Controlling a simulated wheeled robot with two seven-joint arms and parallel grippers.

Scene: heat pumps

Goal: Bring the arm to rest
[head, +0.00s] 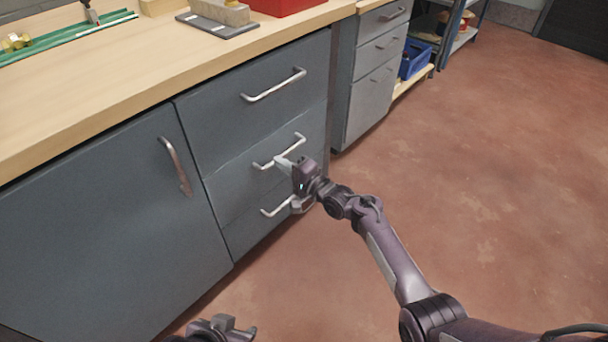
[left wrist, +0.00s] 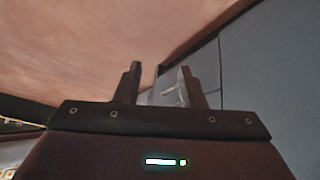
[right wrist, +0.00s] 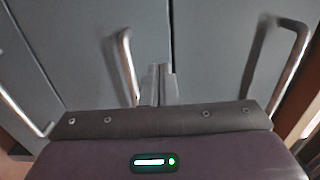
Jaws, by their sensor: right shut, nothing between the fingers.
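My right arm reaches in from the lower right of the head view. Its gripper (head: 281,160) is in front of the middle drawer handle (head: 299,138), overlapping it in the picture; whether they touch is unclear. In the right wrist view the right fingers (right wrist: 162,72) are together and empty, beside a metal handle (right wrist: 125,58). My left gripper (head: 236,328) is low at the bottom edge of the head view. Its two fingers (left wrist: 158,80) stand apart with nothing between them in the left wrist view.
A grey cabinet (head: 85,225) with a door handle (head: 175,165) stands under a wooden worktop (head: 130,80). Red floor (head: 500,180) is clear on the right.

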